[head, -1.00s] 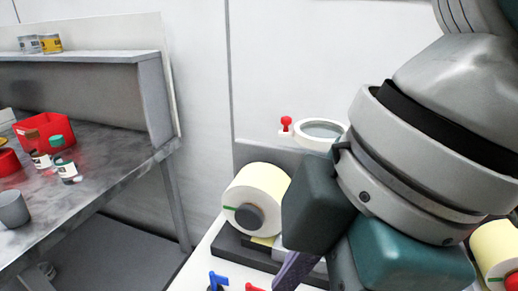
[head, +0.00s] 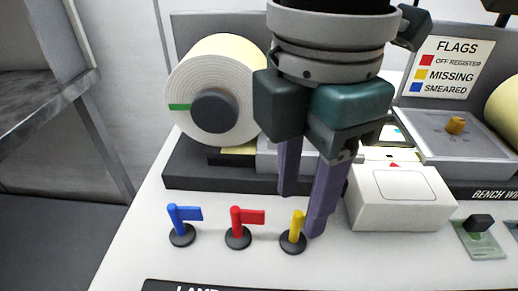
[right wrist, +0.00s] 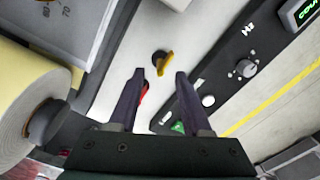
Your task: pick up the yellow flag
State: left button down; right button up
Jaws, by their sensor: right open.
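The yellow flag (head: 297,226) stands upright on a round black base on the white bench, at the right end of a row of three flags. In the right wrist view the yellow flag (right wrist: 164,63) shows just beyond the gap between my fingertips. My right gripper (head: 301,214) is open and empty, fingers pointing down. One finger overlaps the yellow flag's right side in the head view; I cannot tell whether they touch. The right gripper (right wrist: 160,76) also shows open in the wrist view. My left gripper is not in view.
The red flag (head: 240,226) and blue flag (head: 180,225) stand left of the yellow one. A label roll (head: 210,85) is behind them. A white box-shaped unit (head: 400,195) stands close on the right. A flags sign (head: 452,67) is at the back right.

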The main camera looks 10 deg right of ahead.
aim_at(298, 214)
notch_tip(298, 214, down, 4)
jog(key=shift+f, duration=0.1)
grip_shut()
dwell(0.4)
